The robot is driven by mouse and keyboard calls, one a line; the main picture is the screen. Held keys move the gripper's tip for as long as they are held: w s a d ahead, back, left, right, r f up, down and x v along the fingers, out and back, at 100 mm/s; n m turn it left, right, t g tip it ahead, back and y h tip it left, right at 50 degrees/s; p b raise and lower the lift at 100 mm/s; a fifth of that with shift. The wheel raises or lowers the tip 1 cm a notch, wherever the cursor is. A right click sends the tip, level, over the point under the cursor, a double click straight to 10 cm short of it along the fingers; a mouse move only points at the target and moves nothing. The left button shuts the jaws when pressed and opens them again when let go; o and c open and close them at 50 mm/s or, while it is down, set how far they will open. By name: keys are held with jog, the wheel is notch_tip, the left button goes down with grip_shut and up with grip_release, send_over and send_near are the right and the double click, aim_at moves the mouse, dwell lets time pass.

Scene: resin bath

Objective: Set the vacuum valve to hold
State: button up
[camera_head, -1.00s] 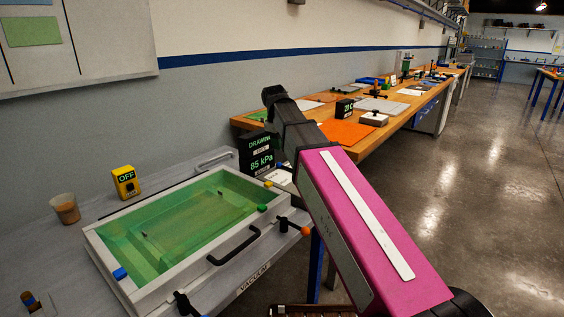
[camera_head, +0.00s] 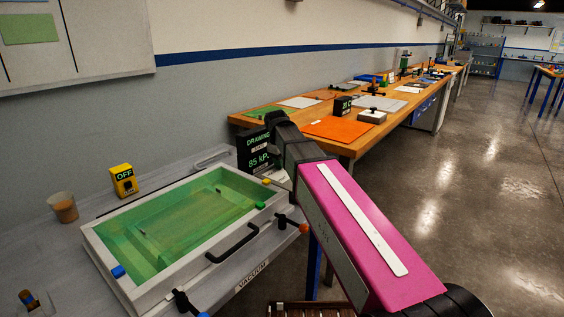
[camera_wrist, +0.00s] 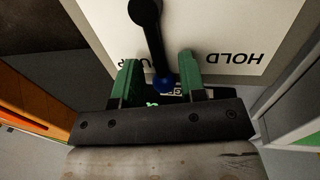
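In the wrist view the vacuum valve shows as a black lever (camera_wrist: 150,40) with a blue end (camera_wrist: 163,83), over a white plate (camera_wrist: 285,20). The plate reads HOLD (camera_wrist: 233,58), upside down, at the right. Another label at the left is mostly hidden. My gripper (camera_wrist: 159,60) has two green fingers. They stand apart on either side of the lever, with a gap showing on both sides. In the head view my arm hides the gripper and the valve. A black display (camera_head: 257,158) behind the arm reads DRAWING and 85 kPa.
A green-lined resin bath (camera_head: 106,272) with a handle and dark clamps stands at the left, marked VACUUM in front. A yellow OFF box (camera_head: 123,181) and a brown cup (camera_head: 63,207) stand behind it. A wooden bench (camera_head: 354,148) with several items runs along the wall.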

grip_shut()
jog(key=shift+a, duration=0.1)
